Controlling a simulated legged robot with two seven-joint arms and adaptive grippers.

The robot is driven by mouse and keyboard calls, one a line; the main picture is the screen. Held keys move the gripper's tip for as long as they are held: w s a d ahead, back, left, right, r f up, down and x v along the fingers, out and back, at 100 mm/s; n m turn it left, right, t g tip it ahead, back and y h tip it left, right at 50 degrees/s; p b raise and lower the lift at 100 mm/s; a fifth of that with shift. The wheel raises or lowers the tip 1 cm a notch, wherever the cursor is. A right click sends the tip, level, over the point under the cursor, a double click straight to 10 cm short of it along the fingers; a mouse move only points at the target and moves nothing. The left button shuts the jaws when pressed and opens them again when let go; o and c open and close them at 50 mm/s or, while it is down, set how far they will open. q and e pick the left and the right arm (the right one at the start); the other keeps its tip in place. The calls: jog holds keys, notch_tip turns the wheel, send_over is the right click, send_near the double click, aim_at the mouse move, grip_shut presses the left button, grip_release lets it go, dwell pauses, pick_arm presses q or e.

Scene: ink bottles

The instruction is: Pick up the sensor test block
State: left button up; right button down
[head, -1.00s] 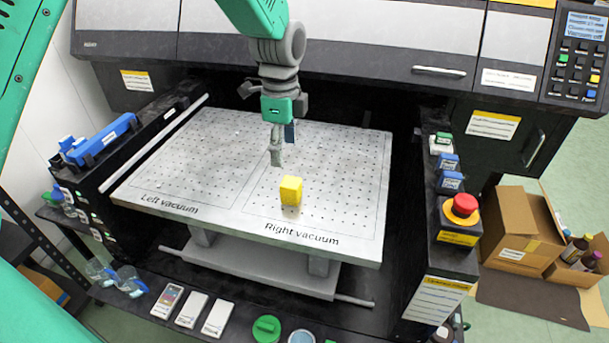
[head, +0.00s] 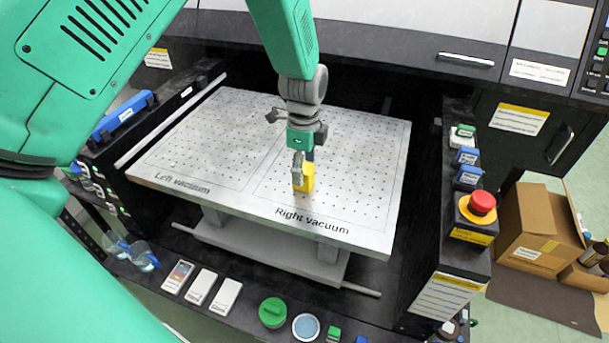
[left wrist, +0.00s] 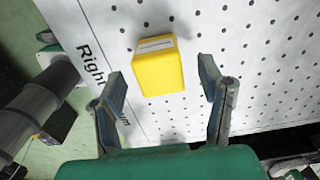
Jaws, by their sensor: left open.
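The yellow sensor test block (head: 307,184) stands on the right vacuum area of the perforated table (head: 365,150). My left gripper (head: 301,180) is right at the block in the head view and partly covers it. In the left wrist view, the block (left wrist: 158,68) lies ahead of the fingertips, roughly midway between them, with a pale label on its top edge. My left gripper (left wrist: 163,85) is open there, its fingers apart from the block on both sides. My right gripper does not show.
A red stop button (head: 482,204) and blue switches stand on the right-hand panel. A blue tool (head: 124,114) lies at the left. A front shelf holds small cards (head: 201,287) and a green lid (head: 272,312). The table around the block is clear. The dark machine body (head: 400,60) rises behind.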

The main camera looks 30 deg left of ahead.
pick_arm(q)
jog(key=shift+f, duration=1.4)
jog(key=shift+a, duration=0.1)
jog(key=c, duration=1.1)
jog(key=shift+c, duration=1.4)
jog(key=shift+r, duration=0.1)
